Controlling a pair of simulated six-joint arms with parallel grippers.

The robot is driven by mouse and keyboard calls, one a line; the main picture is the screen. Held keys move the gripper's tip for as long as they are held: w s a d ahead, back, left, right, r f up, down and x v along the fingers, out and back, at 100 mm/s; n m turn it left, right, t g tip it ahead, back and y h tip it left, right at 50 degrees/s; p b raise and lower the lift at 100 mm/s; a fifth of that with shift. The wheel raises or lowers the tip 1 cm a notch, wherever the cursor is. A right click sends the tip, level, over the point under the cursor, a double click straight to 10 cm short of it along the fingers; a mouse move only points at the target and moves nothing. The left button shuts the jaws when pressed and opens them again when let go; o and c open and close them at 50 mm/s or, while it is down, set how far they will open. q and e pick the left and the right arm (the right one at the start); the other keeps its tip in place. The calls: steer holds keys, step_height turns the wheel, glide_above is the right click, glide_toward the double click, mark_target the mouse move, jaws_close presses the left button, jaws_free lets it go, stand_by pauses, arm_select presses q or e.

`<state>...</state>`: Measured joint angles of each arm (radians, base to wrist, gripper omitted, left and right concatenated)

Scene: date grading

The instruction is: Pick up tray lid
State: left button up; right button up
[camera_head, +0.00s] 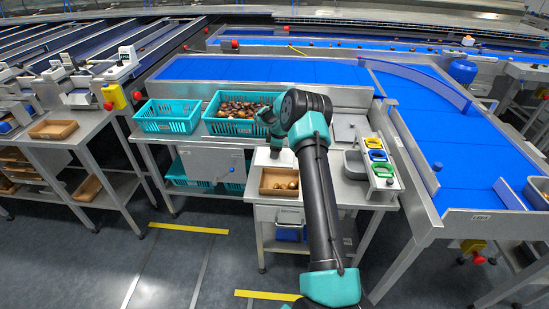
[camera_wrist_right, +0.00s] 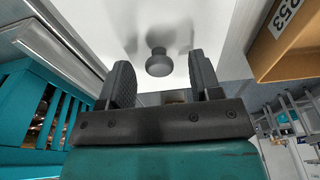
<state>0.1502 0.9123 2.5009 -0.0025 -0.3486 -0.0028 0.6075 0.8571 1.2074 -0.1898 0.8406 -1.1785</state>
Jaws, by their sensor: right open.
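A pale lid (camera_wrist_right: 100,22) with a round grey knob (camera_wrist_right: 159,66) fills the upper middle of the right wrist view. My right gripper (camera_wrist_right: 162,76) is open and empty, one dark finger on each side of the knob in the picture. I see no finger touching it, and cannot tell how deep the knob sits between them. In the head view my right gripper (camera_head: 270,132) hangs by the teal crate's front edge, above the small white table; my arm hides part of that area. My left gripper is not in view.
A teal crate (camera_head: 232,128) full of dates stands behind; an emptier teal crate (camera_head: 167,126) is left of it. A rack of coloured cups (camera_head: 378,160) stands right, near the blue conveyor (camera_head: 450,140).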

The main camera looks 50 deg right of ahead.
steer(key=shift+f, duration=0.25)
steer(key=shift+c, duration=0.3)
steer(key=c, duration=0.9)
steer(key=shift+c, duration=0.2)
step_height(320, 180, up, 10)
stand_by(0.6)
steer(key=s+a+r, duration=0.1)
steer(key=s+a, duration=1)
steer(key=s, duration=0.2)
